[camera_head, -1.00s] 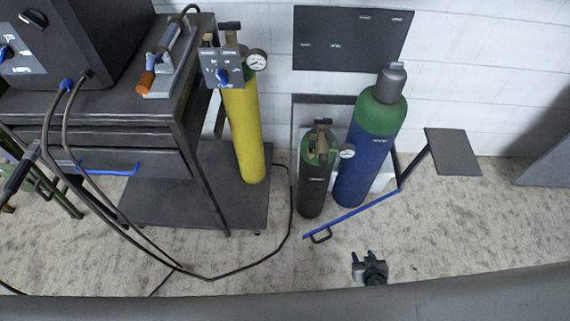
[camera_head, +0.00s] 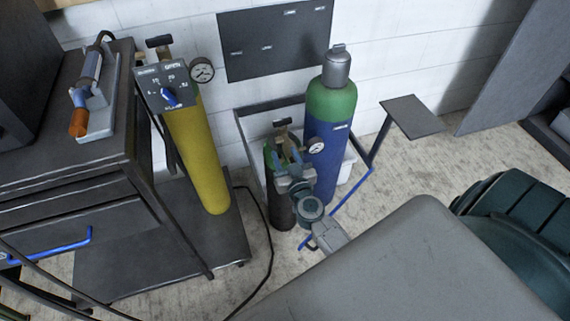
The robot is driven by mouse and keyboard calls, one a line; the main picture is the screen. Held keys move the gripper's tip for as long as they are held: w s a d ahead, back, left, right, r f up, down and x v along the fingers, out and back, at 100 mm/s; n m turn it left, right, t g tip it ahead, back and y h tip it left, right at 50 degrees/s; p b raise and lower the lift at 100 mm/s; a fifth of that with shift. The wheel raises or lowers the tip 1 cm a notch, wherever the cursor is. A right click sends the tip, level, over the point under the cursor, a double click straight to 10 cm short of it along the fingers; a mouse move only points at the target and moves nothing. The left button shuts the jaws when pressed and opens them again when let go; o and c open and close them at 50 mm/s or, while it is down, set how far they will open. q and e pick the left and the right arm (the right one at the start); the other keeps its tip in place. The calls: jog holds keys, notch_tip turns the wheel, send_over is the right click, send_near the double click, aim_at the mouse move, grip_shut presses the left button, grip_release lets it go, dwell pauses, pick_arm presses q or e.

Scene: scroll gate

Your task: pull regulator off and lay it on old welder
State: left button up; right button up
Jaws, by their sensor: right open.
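A small dark cylinder (camera_head: 282,212) with a green top stands in a rack left of a taller blue cylinder. Its regulator, with a round white gauge (camera_head: 316,146), sits at the valve, largely covered by my gripper. My right gripper (camera_head: 287,158) is open, its fingers up against the valve and regulator area; I cannot tell whether they touch. A yellow cylinder (camera_head: 196,150) carries a grey control panel (camera_head: 165,90) and another gauge (camera_head: 202,71). A dark box (camera_head: 20,70), possibly a welder, stands on the cart at the left, cut off by the frame. My left gripper is not in view.
The blue cylinder (camera_head: 323,150) with green shoulder stands close to the right of my gripper. The cart (camera_head: 60,160) fills the left. A black hose (camera_head: 266,240) runs over the floor.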

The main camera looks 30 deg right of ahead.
aim_at(280, 146)
jog(key=x, duration=0.5)
jog(key=shift+w+f, duration=0.1)
jog(key=shift+w, duration=0.35)
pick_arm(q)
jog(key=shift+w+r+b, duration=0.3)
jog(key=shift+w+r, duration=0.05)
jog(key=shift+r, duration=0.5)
pick_arm(e)
jog(key=shift+w+d, duration=0.2)
jog(key=shift+w, duration=0.45)
jog(key=shift+c, duration=0.4)
grip_shut()
jog(key=c, duration=0.7)
grip_release()
grip_shut()
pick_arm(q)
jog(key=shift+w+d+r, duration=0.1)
pick_arm(e)
jog(key=shift+s, duration=0.3)
